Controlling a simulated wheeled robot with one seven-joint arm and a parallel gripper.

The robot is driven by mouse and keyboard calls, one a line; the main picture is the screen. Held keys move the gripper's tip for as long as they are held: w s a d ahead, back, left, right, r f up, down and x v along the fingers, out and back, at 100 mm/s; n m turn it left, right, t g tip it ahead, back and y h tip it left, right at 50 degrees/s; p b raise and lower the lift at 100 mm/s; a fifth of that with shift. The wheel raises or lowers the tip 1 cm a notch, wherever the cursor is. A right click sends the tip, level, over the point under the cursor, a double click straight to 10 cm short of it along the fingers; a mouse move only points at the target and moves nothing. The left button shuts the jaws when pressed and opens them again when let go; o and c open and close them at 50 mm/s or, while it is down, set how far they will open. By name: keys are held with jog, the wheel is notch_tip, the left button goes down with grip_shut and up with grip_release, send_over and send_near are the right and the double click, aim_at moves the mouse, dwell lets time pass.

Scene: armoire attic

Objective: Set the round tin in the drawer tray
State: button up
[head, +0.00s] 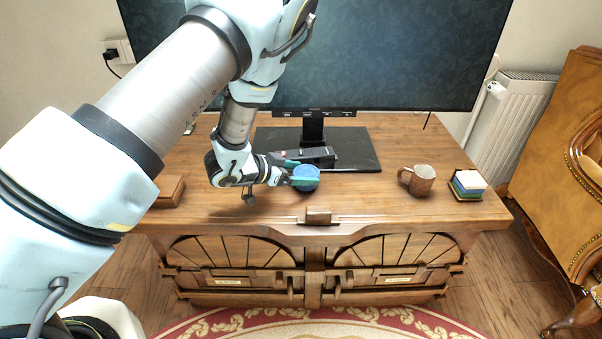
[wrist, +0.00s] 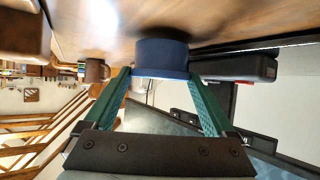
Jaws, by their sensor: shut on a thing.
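The round tin is blue (head: 306,178) and sits at the middle of the wooden cabinet's top, in front of the monitor stand. My gripper (head: 296,174) reaches it from the left, with its green fingers on either side of the tin. In the wrist view the blue tin (wrist: 161,57) is between the two green fingertips (wrist: 160,74), which are shut on it. The tin appears on or just above the wood; I cannot tell which. No open drawer or drawer tray shows; the cabinet's drawer fronts (head: 237,278) look closed.
A monitor (head: 400,50) stands on a black base (head: 355,150) behind the tin, with a dark stapler-like object (head: 318,154) on it. A brown mug (head: 418,180) and stacked coasters (head: 467,184) are at right. A wooden box (head: 169,191) is at left. The front right top is clear.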

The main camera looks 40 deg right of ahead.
jog(key=shift+f, duration=0.25)
jog(key=shift+f, duration=0.15)
jog(key=o, duration=1.2)
jog(key=shift+c, duration=0.2)
jog(key=shift+r, duration=0.3)
jog(key=v, duration=1.2)
